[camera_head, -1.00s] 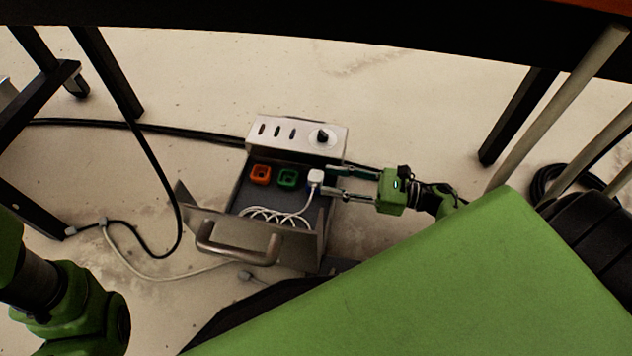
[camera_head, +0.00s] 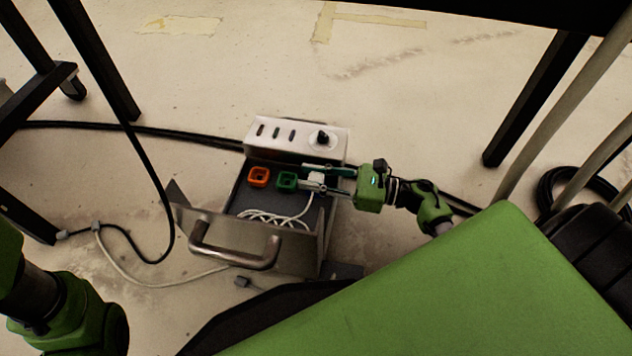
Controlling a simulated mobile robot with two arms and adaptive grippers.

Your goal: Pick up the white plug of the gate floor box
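The floor box (camera_head: 188,222) stands open on the floor, with a tray holding an orange socket (camera_head: 258,177), a green socket (camera_head: 286,180) and the white plug (camera_head: 316,177). The plug sits to the right of the green socket, and its white cord (camera_head: 270,217) lies coiled in the tray. My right gripper (camera_head: 308,175) reaches in from the right. Its two fingers lie apart, one along the far side and one along the near side of the plug, partly covering it. I cannot tell whether they touch it. My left arm shows at the lower left; its gripper is out of view.
A metal panel (camera_head: 297,139) with slots and a black knob rises behind the sockets. A bar handle (camera_head: 235,258) is at the front of the box. Black cable (camera_head: 150,130) crosses the floor, and dark table legs (camera_head: 107,75) stand at left and right.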

